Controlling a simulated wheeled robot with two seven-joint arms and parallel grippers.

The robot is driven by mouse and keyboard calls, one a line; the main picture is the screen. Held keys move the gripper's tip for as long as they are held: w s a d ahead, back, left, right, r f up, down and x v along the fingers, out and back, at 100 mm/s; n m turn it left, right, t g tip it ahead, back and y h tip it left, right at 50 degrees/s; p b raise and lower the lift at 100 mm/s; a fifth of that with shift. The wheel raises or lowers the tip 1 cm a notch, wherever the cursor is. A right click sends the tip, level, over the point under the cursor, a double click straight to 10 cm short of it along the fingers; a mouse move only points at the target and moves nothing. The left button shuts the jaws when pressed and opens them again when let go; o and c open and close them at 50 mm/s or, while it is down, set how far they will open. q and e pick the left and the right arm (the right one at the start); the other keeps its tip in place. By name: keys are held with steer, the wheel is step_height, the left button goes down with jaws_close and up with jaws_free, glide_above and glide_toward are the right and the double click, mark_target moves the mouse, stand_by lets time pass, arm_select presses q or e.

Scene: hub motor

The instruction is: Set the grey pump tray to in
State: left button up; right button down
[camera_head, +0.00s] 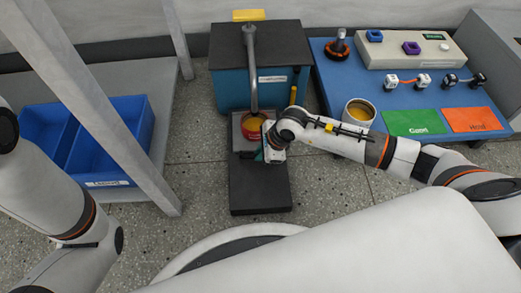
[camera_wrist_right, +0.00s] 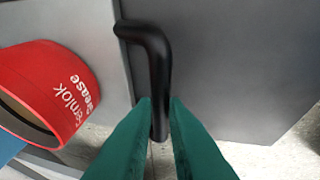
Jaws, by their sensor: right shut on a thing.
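The grey pump tray (camera_head: 239,143) extends in front of the blue pump cabinet (camera_head: 231,88), with a red grease can (camera_head: 256,125) standing on it. The can also shows at the left of the right wrist view (camera_wrist_right: 60,85). A black bent handle (camera_wrist_right: 155,55) shows at the seam between lighter and darker grey surfaces. My right gripper (camera_head: 271,155) is at the tray's front, its green fingers (camera_wrist_right: 160,105) shut on the handle's lower end. The fingers hide part of the handle. My left arm is at the left; its gripper is out of view.
A dark slab (camera_head: 260,190) lies in front of the tray. A blue bin (camera_head: 112,132) is on the left shelf, behind a slanted post. A blue table (camera_head: 333,86) at right holds a yellow-filled pot (camera_head: 360,112) and green and orange mats. Bare floor lies between.

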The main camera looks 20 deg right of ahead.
steer(key=c, duration=1.6)
jaws_free()
steer(key=shift+w+d, duration=0.1)
steer(key=shift+w, duration=0.2)
steer(key=shift+o, duration=0.7)
steer(key=shift+s+r, duration=0.1)
steer(key=p+v, duration=0.7)
steer(key=v, duration=0.4)
steer(key=shift+r+p, duration=0.3)
steer(key=shift+r, duration=0.05)
steer(key=shift+s+d, duration=0.1)
steer(key=shift+d, duration=0.05)
